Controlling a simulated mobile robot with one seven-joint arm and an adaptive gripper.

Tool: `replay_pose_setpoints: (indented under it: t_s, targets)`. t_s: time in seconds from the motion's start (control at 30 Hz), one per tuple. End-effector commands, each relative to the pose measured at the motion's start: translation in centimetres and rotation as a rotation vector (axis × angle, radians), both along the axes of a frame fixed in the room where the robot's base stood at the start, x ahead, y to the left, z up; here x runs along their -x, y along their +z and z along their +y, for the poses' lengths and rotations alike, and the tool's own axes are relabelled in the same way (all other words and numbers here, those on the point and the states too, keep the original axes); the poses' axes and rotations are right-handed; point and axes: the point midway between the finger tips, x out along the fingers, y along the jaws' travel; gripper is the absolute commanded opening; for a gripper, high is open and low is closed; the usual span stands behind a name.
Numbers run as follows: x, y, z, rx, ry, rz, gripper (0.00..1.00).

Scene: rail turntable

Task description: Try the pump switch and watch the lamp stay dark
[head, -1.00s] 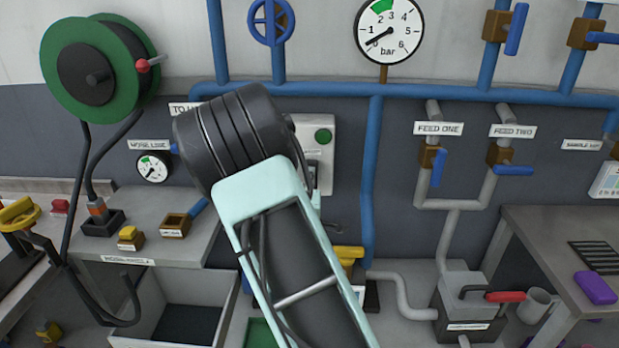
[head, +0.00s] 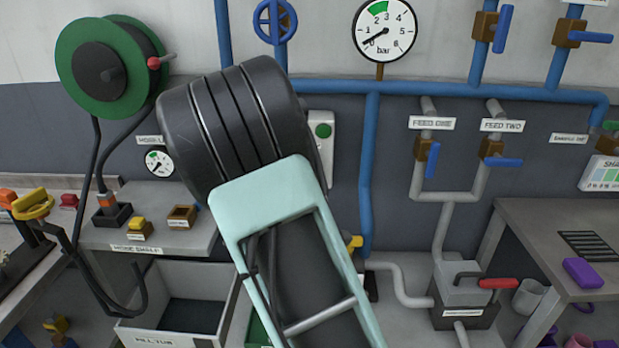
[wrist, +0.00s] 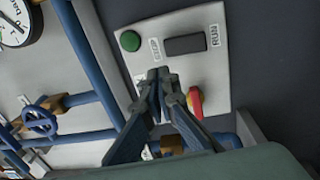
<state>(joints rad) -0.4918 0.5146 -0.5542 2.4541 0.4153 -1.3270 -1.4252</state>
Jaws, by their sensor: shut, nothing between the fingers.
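The pale switch panel (wrist: 190,45) on the dark wall bears a green round lamp or button (wrist: 130,41), which looks unlit. I cannot tell which of these is the pump switch. My gripper (wrist: 160,76) is shut and empty, its tips in front of the panel left of the knob; contact cannot be told. In the head view, my arm hides most of the panel and the gripper; the green part (head: 323,131) shows.
A pressure gauge (head: 384,30) reads near zero above blue pipes (head: 368,180). A green hose reel (head: 108,70) hangs at left above a grey shelf (head: 170,225) and an open bin (head: 180,300). A grey bench (head: 540,225) stands at right.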

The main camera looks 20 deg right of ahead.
Motion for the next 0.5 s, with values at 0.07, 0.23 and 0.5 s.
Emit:
replay_pose_setpoints:
  t_s: [0.07, 0.23, 0.5]
  targets:
    - [1.1, 0.2, 0.5, -0.002, 0.0, 0.0, 0.0]
    - [2.4, 0.5, 1.0, -0.001, 0.0, 0.0, 0.0]
    - [2.6, 0.5, 1.1, 0.0, 0.0, 0.0, 0.0]
